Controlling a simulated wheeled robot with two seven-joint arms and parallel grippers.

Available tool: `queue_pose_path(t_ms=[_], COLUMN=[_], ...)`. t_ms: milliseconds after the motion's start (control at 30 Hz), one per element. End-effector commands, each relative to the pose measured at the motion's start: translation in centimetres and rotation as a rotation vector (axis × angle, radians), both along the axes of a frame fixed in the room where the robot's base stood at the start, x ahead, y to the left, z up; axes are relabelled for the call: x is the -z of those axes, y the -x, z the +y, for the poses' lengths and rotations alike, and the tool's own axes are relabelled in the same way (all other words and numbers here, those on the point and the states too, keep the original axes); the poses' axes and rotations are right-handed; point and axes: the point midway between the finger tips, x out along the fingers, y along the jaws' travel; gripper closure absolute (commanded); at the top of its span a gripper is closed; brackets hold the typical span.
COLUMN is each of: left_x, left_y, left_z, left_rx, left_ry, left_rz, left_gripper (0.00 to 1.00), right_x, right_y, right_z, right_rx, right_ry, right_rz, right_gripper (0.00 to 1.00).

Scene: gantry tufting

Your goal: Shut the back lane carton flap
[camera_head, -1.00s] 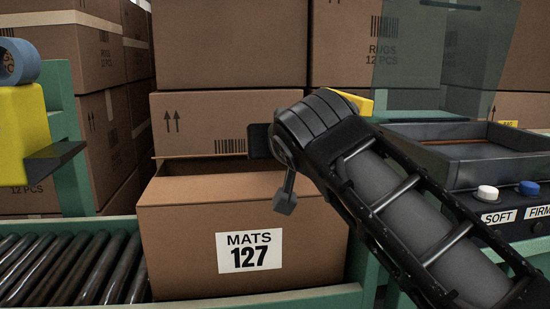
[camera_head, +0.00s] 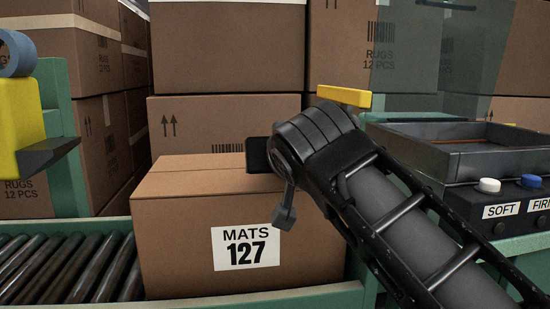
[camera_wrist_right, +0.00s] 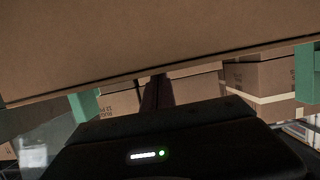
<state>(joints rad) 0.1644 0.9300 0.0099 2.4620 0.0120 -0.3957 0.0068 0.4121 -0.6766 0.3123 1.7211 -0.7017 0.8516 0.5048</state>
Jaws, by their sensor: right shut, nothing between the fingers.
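The MATS 127 carton (camera_head: 185,230) stands on the green-framed conveyor. Its back lane flap (camera_head: 200,162) lies down flat, and the top looks closed with a seam across it; the right end of the top is hidden behind my right arm. My right gripper (camera_wrist_right: 157,88) is shut and empty, its dark fingers close to a broad cardboard face (camera_wrist_right: 130,40) in the right wrist view. In the head view its dark end sits over the carton's top right, with the fingertips not clearly shown. My left gripper is not in view.
Stacked cartons (camera_head: 225,45) fill the back. Rollers (camera_head: 65,270) run to the left. A yellow unit (camera_head: 20,115) with a dark plate stands at left. At right are a grey tray (camera_head: 400,140), a clear panel (camera_head: 415,45) and SOFT and FIRM buttons (camera_head: 489,185).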

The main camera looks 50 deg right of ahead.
Motion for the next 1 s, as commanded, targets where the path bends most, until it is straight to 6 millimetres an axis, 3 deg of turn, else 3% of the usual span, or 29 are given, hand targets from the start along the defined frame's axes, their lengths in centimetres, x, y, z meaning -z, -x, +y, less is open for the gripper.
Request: queue_pose_path(t_ms=[833,1000], left_x=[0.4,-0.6], left_y=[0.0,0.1], left_z=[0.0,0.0], left_rx=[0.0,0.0], left_ry=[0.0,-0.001], left_rz=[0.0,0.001], left_gripper=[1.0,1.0], right_x=[1.3,-0.1], right_y=[-1.3,-1.4], right_z=[-1.0,-1.4], right_rx=[0.002,0.002], right_ry=[-0.008,-0.008], right_rz=[0.014,0.013], right_gripper=[1.0,1.0])
